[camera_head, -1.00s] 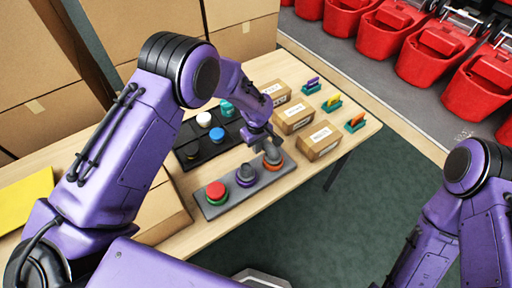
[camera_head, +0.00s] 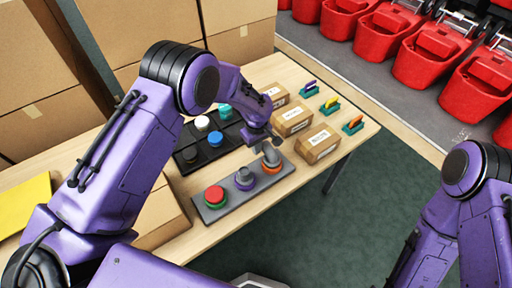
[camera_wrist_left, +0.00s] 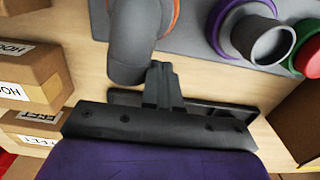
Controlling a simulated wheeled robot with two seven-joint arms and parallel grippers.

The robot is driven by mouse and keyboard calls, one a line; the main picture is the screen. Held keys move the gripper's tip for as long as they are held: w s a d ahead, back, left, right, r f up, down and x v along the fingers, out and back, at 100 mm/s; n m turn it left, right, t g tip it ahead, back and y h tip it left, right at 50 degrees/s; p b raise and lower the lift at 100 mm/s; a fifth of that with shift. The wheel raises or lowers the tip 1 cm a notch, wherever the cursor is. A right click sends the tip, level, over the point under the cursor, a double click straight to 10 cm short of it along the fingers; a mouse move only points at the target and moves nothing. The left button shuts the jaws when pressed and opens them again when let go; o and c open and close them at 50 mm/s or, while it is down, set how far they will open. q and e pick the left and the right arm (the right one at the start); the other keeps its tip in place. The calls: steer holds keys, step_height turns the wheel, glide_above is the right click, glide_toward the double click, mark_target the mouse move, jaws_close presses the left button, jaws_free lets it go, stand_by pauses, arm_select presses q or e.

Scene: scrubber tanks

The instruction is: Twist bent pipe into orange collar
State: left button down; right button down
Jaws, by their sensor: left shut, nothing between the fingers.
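The grey bent pipe (camera_head: 270,154) stands in the orange collar (camera_head: 272,169) at the right end of a grey base strip (camera_head: 225,206). In the left wrist view the bent pipe (camera_wrist_left: 133,40) fills the upper left, with a bit of the orange collar (camera_wrist_left: 172,14) behind it. My left gripper (camera_head: 266,143) is shut and empty, right beside the bent pipe's bend. In the left wrist view its fingers (camera_wrist_left: 162,78) are close together against or just beside the pipe; contact cannot be told. My right gripper is out of view; only its arm shows.
A grey piece in a purple collar (camera_head: 245,179) and a red cap in a green collar (camera_head: 214,194) share the strip. A black tray (camera_head: 190,160) with coloured caps lies behind. Small cardboard boxes (camera_head: 317,145) stand to the right on the wooden table (camera_head: 270,72).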

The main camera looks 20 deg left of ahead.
arm_select(q)
steer(key=shift+w+d, duration=0.15)
steer(key=shift+w, duration=0.25)
step_height(320, 180, up, 9)
steer(key=p, duration=0.8)
stand_by(0.7)
